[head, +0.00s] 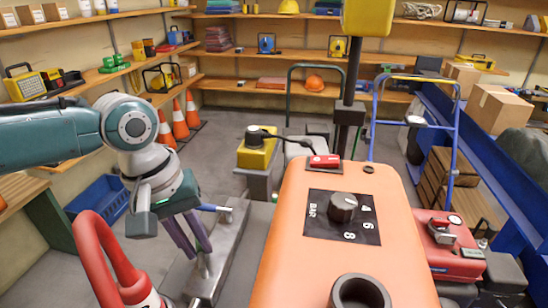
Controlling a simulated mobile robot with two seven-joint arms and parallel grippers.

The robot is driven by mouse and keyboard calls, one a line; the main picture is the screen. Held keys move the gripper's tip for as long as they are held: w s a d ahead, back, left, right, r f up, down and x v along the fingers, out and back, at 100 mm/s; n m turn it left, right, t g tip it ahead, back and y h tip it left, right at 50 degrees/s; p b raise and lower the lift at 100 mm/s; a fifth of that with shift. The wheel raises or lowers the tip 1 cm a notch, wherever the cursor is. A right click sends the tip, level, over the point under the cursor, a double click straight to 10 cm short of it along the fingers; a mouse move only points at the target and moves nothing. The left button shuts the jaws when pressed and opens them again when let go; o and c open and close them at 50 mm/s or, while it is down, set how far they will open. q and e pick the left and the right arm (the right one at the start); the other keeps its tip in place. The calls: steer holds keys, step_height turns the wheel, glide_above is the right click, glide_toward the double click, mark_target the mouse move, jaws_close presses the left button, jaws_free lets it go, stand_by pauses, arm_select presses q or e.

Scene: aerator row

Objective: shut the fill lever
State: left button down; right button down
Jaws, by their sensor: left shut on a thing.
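A lever with a blue grip (209,208), which looks like the fill lever, sticks out over a long grey metal body (224,243) on the left of the orange housing. My left gripper (202,256) reaches down from the left, its purplish fingers close beside the lever. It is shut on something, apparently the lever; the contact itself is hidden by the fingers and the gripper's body. The lever's pivot and exact angle are hard to make out. My right gripper is not in view.
The orange housing (289,248) with a black dial (343,207) and a red switch (324,161) stands in the middle. A red hose (92,240) curves up at lower left. A red box (447,262) stands at right. Orange cones (166,128) and a blue crate (100,203) are on the floor.

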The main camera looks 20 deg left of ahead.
arm_select(q)
steer(key=n+p, duration=0.2)
steer(key=s+n+p, duration=0.1)
steer(key=n+p, duration=0.1)
steer(key=p, duration=0.1)
steer(key=n+y+p, duration=0.1)
steer(key=n+p, duration=0.1)
steer(key=shift+s+a+r+n+t+p, duration=0.2)
steer(key=shift+s+r+n+t+p, duration=0.05)
steer(key=shift+n+t+p, duration=0.05)
steer(key=n+p, duration=0.2)
steer(key=shift+s+f+n, duration=0.1)
steer(key=shift+s+n, duration=0.15)
steer(key=shift+n, duration=0.05)
steer(key=shift+s+f+n+y+p, duration=0.15)
steer(key=shift+n+y+p, duration=0.2)
steer(key=shift+n, duration=0.45)
steer(key=shift+s+r+n+y+p, duration=0.15)
steer(key=shift+n+p, duration=0.25)
steer(key=shift+n, duration=0.4)
steer(key=shift+f, duration=0.15)
